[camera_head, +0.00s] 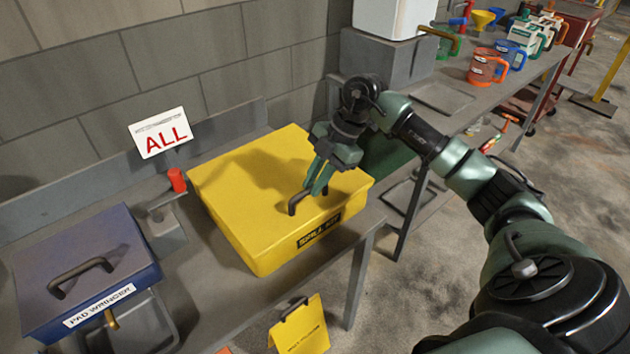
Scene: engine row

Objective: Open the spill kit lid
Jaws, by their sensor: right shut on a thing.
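The yellow spill kit (250,222) sits on the grey bench, with a black label on its front face. Its lid (245,165) is flat on top and looks closed. A dark handle (294,206) stands on the lid near the front edge. My right gripper (318,190) reaches down from the right and is shut on the lid handle, hiding part of it. My left gripper is not in view.
A blue pad wringer box (85,262) with a dark handle stands at the left. A white "ALL" sign (161,133) and a red cylinder (177,180) are behind. A yellow wet-floor-like sign (302,328) stands below the bench front. Several jugs (487,66) stand on the far bench.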

